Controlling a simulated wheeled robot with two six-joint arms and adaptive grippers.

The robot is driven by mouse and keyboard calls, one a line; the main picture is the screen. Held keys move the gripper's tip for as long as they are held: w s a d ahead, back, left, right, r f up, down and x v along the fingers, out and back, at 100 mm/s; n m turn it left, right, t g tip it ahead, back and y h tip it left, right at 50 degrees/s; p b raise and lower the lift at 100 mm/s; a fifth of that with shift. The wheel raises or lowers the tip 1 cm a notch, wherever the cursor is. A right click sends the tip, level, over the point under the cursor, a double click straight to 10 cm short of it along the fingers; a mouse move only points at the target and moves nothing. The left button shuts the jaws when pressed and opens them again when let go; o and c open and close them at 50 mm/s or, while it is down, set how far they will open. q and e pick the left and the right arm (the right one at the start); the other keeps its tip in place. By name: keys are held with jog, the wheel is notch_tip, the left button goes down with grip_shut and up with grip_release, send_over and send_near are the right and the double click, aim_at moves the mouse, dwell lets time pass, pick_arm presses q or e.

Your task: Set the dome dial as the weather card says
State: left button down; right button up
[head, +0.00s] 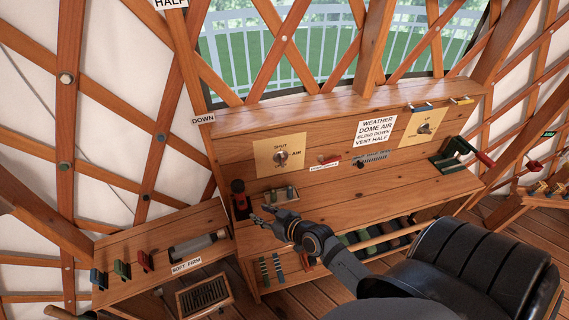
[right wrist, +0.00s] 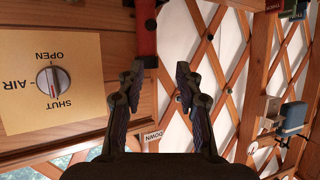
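The weather card (head: 377,130) on the desk's back panel reads "WEATHER DOME AIR, BLIND DOWN, VENT HALF". Left of it, a round metal dial (head: 281,157) sits on a yellow plate (head: 262,162) marked SHUT and AIR. In the right wrist view the dial (right wrist: 52,81) shows at the left, its plate also marked OPEN; its red mark appears to lie on the SHUT side. My right gripper (head: 268,213) is open and empty, below and left of the dial, apart from it. Its fingers (right wrist: 159,78) are spread in the wrist view. My left gripper is not in view.
A second dial (head: 425,128) marked UP is at right. A slider (head: 371,159) sits below the card. A red-and-black tool (head: 239,197) and small tray (head: 281,196) are near my right gripper.

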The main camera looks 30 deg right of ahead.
jog(key=w+d+r+m+t+h, duration=0.1)
jog(key=w+d+m+t+h, duration=0.15)
jog(key=d, duration=0.25)
jog(key=m+t+h, duration=0.2)
jog(key=m+h, duration=0.1)
jog(key=h, duration=0.2)
send_near(283, 162)
jog(key=b+x, duration=0.1)
jog(key=x, duration=0.7)
jog(key=shift+w+d, duration=0.15)
jog(key=shift+w, duration=0.2)
jog(key=shift+c, duration=0.4)
grip_shut()
